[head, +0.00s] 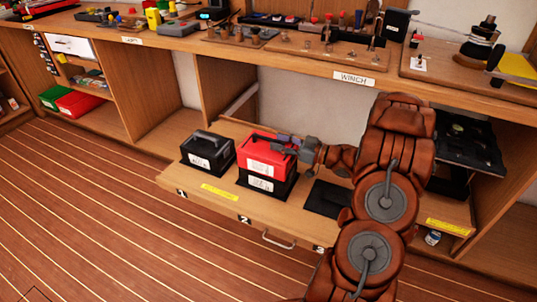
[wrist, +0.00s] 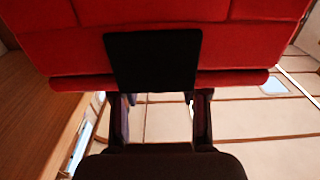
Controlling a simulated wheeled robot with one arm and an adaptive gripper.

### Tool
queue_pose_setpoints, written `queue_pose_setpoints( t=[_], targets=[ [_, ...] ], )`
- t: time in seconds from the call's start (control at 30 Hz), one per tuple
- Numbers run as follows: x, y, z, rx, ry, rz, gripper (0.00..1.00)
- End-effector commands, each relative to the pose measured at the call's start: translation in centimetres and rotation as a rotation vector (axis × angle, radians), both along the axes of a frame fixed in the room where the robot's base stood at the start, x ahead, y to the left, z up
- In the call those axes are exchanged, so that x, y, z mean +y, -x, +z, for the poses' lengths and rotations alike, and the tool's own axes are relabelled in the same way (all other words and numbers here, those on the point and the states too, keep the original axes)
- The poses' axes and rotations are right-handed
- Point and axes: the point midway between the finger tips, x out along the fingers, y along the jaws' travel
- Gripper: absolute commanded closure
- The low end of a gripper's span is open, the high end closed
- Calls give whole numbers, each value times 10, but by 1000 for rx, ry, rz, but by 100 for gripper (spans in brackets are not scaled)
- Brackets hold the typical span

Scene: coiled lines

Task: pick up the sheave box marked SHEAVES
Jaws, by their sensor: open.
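In the wrist view a red surface with a black patch fills the top, close by. The gripper's two fingers (wrist: 162,103) are apart below it. I cannot tell whether they straddle the handle.
The drawer (head: 228,206) has numbered places. A bare black mat (head: 325,197) lies right of the stack. The workbench edge (head: 282,68) marked WINCH runs above and behind. Red and green bins (head: 80,104) stand on a low shelf at left. The floor in front is clear.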

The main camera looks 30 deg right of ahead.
Motion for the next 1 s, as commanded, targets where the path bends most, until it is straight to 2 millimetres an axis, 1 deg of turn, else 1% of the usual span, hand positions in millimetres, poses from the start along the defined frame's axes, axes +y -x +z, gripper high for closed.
queue_pose_setpoints(
  t=[0.03,0.13,0.3,0.63,1.0],
  targets=[
    [4,-6,-1,-2,-1,2,56],
    [10,-15,-2,-1,1,1,56],
    [14,-25,-2,1,2,-3,56],
    [15,-28,-2,1,2,-5,57],
    [15,-27,-2,1,2,-5,95]
  ],
)
